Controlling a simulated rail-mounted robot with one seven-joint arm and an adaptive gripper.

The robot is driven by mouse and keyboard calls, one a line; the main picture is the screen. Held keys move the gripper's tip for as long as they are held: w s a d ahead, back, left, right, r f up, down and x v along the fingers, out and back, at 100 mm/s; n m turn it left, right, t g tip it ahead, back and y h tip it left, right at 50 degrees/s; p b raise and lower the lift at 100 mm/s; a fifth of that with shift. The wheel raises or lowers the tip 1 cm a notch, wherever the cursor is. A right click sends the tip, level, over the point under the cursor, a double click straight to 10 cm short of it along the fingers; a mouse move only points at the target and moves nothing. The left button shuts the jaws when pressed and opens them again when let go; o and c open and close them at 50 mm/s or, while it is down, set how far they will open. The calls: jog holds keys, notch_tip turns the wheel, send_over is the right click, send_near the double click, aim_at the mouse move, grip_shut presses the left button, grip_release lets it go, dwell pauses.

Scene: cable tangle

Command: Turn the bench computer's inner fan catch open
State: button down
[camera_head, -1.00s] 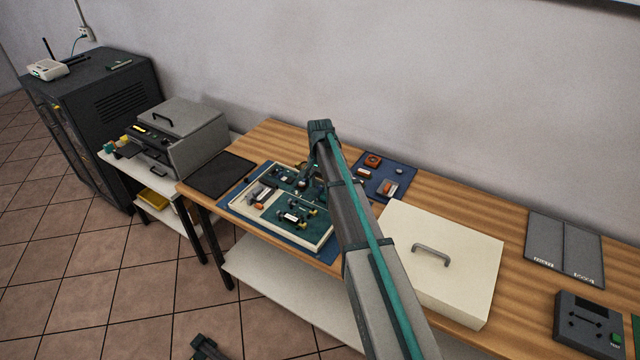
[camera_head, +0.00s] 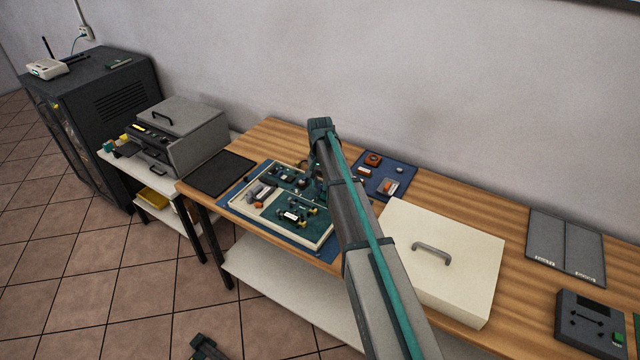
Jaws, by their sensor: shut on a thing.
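The bench computer (camera_head: 318,233) lies open on the table, a cream tray with a green board and several small dark and white parts. My arm reaches down over its back right part. My gripper (camera_head: 312,187) is low at the board there, partly hidden by my own arm, and is shut on a small part that I take for the inner fan catch. The catch itself is too small and too covered to make out, so its angle cannot be told.
A blue mat (camera_head: 401,168) with small orange and grey parts lies behind my arm. A cream cover (camera_head: 465,250) with a grey handle lies to the right. A black mat (camera_head: 218,173) lies left of the computer. A grey box (camera_head: 190,130) stands on the side table.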

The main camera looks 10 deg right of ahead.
jog(key=n+b, duration=0.1)
jog(key=n, duration=0.3)
jog(key=shift+n, duration=0.3)
jog(key=n, duration=0.3)
jog(key=shift+n+b, duration=0.3)
jog(key=shift+b, duration=0.1)
jog(key=n, duration=0.3)
jog(key=shift+n, duration=0.3)
jog(key=shift+n+b, duration=0.4)
jog(key=shift+n, duration=1.4)
jog(key=c, duration=0.9)
grip_release()
